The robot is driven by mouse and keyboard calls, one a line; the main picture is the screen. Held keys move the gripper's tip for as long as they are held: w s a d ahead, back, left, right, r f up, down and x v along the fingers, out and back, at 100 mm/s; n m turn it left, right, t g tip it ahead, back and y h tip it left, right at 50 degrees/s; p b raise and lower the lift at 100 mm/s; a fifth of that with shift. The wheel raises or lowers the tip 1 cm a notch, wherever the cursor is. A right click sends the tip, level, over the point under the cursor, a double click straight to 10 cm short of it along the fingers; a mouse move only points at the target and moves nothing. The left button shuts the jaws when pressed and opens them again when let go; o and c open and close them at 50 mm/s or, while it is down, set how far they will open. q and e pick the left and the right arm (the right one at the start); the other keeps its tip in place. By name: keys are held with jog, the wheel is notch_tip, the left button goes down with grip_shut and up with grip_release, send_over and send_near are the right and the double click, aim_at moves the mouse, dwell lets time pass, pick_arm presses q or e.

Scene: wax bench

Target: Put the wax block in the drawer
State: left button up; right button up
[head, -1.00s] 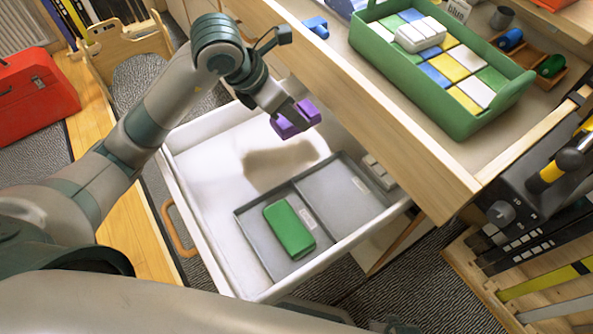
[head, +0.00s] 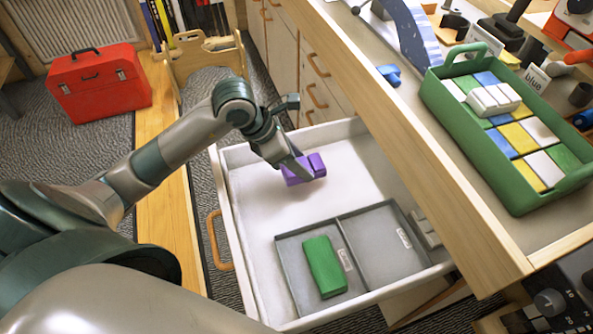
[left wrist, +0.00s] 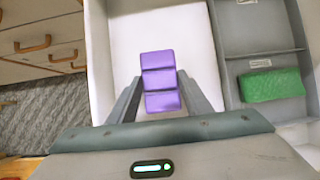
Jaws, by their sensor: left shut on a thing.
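My left gripper (head: 298,168) is shut on a purple wax block (head: 316,163), which has several ridged segments. It holds the block over the white floor of the open drawer (head: 246,191). In the left wrist view the purple block (left wrist: 158,80) sits between the two fingers, with the white drawer floor (left wrist: 190,40) behind it. I cannot tell whether the block touches the floor. A grey two-part tray (head: 378,248) lies in the drawer, with a green block (head: 324,266) in its left compartment. The right compartment looks empty. My right gripper is not in view.
The wooden bench top (head: 420,120) overhangs the drawer's right side. On it stands a green tray (head: 484,160) of coloured blocks, with a small blue object (head: 388,75) nearby. A red toolbox (head: 98,82) and a wooden rack (head: 205,58) stand on the floor at the upper left.

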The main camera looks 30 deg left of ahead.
pick_arm(q)
jog(key=shift+s+a+f, duration=0.1)
jog(key=shift+a+f, duration=0.1)
jog(key=shift+a, duration=0.15)
jog(key=shift+f, duration=2)
jog(key=o, duration=1.2)
jog(key=v, duration=1.2)
jog(key=shift+d+r, duration=0.1)
